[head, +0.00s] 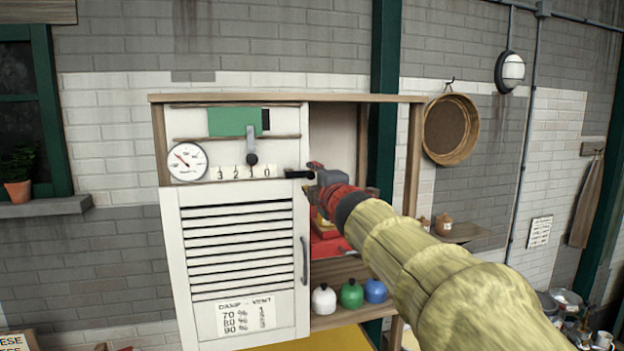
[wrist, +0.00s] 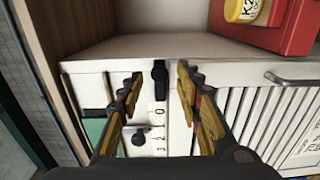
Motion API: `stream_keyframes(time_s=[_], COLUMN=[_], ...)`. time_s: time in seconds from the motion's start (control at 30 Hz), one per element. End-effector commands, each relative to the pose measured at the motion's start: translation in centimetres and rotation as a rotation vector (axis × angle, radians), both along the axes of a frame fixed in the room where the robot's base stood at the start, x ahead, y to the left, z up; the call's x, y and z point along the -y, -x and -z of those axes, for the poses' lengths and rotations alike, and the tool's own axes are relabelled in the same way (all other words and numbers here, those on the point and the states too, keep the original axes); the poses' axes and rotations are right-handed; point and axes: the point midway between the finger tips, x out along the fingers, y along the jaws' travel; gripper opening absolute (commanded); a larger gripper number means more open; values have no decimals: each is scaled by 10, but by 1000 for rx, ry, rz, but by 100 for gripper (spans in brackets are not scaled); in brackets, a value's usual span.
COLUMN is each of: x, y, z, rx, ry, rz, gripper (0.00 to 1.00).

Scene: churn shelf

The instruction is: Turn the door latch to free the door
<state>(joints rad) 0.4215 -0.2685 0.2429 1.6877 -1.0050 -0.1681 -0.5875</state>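In the wrist view the latch (wrist: 160,72) is a short dark bar on the white panel edge, between my fingertips. My gripper (wrist: 158,84) is open, one finger on each side of the latch with gaps visible. In the head view my gripper (head: 320,178) reaches in from the right at the latch's right end, and my arm hides part of the shelf. The door looks closed; its grey handle (head: 304,260) is at its right edge.
Above the door are a round gauge (head: 187,161), a grey lever (head: 251,145) over numbers, and a green plate (head: 234,121). A red box (head: 328,246) stands in the open bay to the right. White, green (head: 351,293) and blue knobbed objects sit below it.

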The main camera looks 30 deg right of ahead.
Motion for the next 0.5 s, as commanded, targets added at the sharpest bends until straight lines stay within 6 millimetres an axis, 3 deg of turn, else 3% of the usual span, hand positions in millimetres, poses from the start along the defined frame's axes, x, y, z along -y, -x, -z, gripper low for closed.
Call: stream_keyframes(time_s=[0.5], x=[-26], y=[91], z=[-1], rx=[2], ry=[2], rz=[0], gripper=[35])
